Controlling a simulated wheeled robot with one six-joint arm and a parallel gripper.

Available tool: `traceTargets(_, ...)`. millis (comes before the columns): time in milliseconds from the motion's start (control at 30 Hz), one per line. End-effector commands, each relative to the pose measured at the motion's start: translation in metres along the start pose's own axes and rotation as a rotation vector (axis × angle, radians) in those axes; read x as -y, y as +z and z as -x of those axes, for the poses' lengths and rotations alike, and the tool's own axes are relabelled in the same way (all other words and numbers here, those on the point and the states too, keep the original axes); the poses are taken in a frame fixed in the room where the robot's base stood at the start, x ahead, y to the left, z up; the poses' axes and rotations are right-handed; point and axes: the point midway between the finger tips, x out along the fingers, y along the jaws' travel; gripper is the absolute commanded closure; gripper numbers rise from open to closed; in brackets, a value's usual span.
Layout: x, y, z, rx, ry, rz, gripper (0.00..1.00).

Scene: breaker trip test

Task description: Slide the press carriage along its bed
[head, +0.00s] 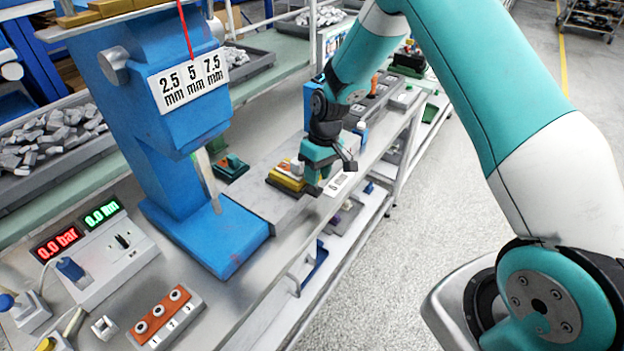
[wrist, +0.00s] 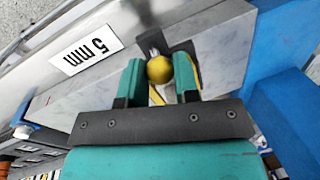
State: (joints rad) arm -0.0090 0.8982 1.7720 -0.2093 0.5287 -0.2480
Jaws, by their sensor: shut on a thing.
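The press bed (head: 266,196) is a flat grey bar running out from the blue press base (head: 228,238); it also shows in the wrist view (wrist: 240,38). The press carriage (head: 287,180) shows as a yellow block on the bed, apart from the blue base. My gripper (head: 318,178) is over the carriage's near side. In the wrist view, my gripper (wrist: 159,82) is shut on a round yellow knob (wrist: 159,69), one finger on each side. Most of the carriage is hidden under the gripper there.
A white "5 mm" label (wrist: 86,50) lies beside the bed. The blue press column carries a sign (head: 188,82) reading 2.5, 5 and 7.5 mm. A small green-and-orange piece (head: 231,167) sits behind the bed. A display box (head: 108,260) and an orange three-button block (head: 166,317) stand at the front.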

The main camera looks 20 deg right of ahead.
Motion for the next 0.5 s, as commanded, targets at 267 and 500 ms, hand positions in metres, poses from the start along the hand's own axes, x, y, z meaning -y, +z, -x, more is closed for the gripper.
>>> traceTargets(267, -0.0009, -0.0013, 0.0012, -0.004, 0.0, 0.002, 1.0)
traceTargets(500, -0.0009, -0.0009, 0.0009, -0.003, 0.0, 0.001, 0.46)
